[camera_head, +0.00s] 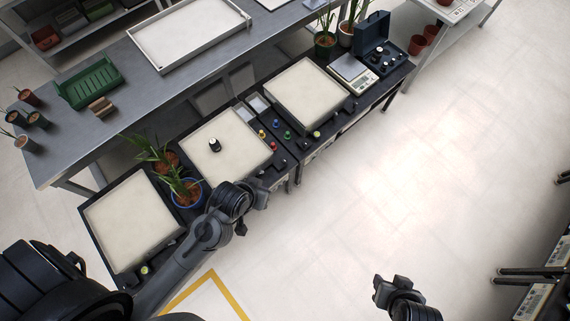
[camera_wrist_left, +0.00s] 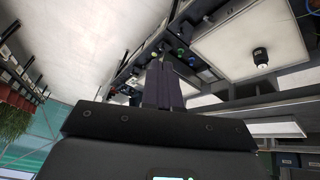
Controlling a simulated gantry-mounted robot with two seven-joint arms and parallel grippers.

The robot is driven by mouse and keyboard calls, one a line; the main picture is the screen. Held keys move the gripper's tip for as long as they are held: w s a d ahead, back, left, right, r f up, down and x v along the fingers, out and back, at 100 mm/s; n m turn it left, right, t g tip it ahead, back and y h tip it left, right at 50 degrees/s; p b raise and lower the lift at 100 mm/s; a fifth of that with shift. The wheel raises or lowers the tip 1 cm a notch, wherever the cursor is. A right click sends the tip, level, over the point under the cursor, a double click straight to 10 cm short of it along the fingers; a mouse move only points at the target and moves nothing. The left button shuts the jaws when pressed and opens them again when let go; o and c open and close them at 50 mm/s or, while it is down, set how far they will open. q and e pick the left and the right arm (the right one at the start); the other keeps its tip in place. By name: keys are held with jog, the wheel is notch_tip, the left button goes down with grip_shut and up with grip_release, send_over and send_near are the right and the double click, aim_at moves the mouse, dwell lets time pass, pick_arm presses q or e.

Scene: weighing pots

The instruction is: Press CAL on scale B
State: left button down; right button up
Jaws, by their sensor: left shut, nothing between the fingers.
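Three large scales with pale platforms stand in a row on the dark bench: a left one (camera_head: 128,222), a middle one (camera_head: 235,155) and a right one (camera_head: 305,90). Their lettering is too small to read, so I cannot tell which is B or find CAL. A dark weight with a pale top (camera_head: 214,145) stands on the middle platform and also shows in the left wrist view (camera_wrist_left: 260,57). My left gripper (camera_head: 262,192) is shut and empty by the middle scale's front edge; its fingers show in the wrist view (camera_wrist_left: 162,82). My right gripper (camera_head: 388,286) is over the floor, its jaw gap unclear.
Potted plants (camera_head: 186,190) stand between the left and middle scales. Several small coloured pieces (camera_head: 275,124) lie between the middle and right scales. A small scale (camera_head: 352,72) and an open dark case (camera_head: 375,42) are at the bench's far end.

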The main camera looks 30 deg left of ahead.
aim_at(284, 182)
pick_arm(q)
jog(key=w+d+f+n+t+y+b, duration=0.2)
jog(key=w+f+b, duration=0.4)
jog(key=f+b, duration=1.2)
jog(key=w+d+f+n+t+y+b, duration=0.2)
jog(key=w+f+b, duration=0.4)
jog(key=f+b, duration=1.3)
jog(key=w+d+f+n+t+y+b, duration=0.3)
jog(key=w+f+n+b, duration=0.2)
jog(key=f+b, duration=1.4)
jog(key=shift+w+f+t, duration=0.4)
jog(key=shift+w+f, duration=0.3)
jog(key=shift+f, duration=2.95)
jog(key=shift+w+r, duration=0.1)
jog(key=w+a+p, duration=0.1)
jog(key=w+a, duration=0.2)
jog(key=a, duration=0.5)
jog(key=shift+f, duration=0.2)
jog(key=shift+a, duration=0.2)
